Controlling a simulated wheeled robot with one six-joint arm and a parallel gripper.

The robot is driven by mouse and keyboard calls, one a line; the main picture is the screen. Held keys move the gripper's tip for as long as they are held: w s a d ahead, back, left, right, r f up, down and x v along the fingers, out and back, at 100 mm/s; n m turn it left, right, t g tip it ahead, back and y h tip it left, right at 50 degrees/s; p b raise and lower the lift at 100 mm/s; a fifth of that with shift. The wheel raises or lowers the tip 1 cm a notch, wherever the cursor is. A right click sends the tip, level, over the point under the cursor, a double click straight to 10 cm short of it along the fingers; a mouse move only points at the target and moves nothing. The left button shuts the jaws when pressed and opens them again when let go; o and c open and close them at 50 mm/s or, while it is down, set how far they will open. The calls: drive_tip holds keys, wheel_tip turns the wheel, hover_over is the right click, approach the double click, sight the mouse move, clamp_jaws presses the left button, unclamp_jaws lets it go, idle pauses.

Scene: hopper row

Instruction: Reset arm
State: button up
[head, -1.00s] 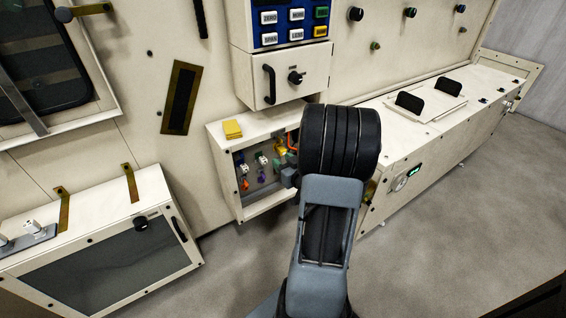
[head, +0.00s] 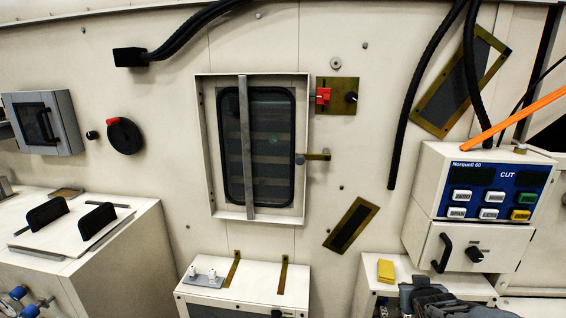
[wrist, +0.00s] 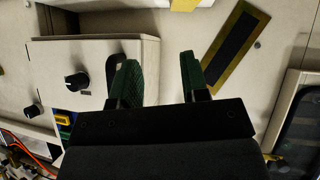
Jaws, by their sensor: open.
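My gripper (wrist: 160,78) shows in the wrist view with its two green-tipped fingers spread apart and nothing between them. Its left finger overlaps the black handle of a cream drawer box (wrist: 85,50) with a black knob; I cannot tell if they touch. A slanted brass-framed plate (wrist: 234,45) lies beyond the right finger. In the head view, a dark grey part of my arm shows at the bottom right, in front of an open-fronted cream box; the fingertips cannot be made out there.
The control unit (head: 490,190) with its drawer (head: 470,247) hangs at the right in the head view. A yellow block (head: 385,270) sits below it. A framed window (head: 268,150) with a vertical grey bar is mid-wall. A cream cabinet (head: 110,255) stands at the left. Black hoses (head: 415,100) hang nearby.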

drive_tip(key=s+a+r+n+g+y+p, duration=0.1)
drive_tip(key=s+a+r+g+y+p, duration=0.1)
drive_tip(key=s+a+r+p, duration=0.4)
drive_tip(key=s+a+r+g+y+p, duration=0.2)
drive_tip(key=s+a+r+g+p, duration=0.2)
drive_tip(key=a+r, duration=0.7)
drive_tip(key=s+r+p, duration=0.1)
drive_tip(key=s+p, duration=0.1)
drive_tip(key=s, duration=0.1)
drive_tip(key=shift+r+n+g+p, duration=0.2)
drive_tip(key=shift+n+g+p, duration=0.1)
drive_tip(key=shift+n, duration=0.1)
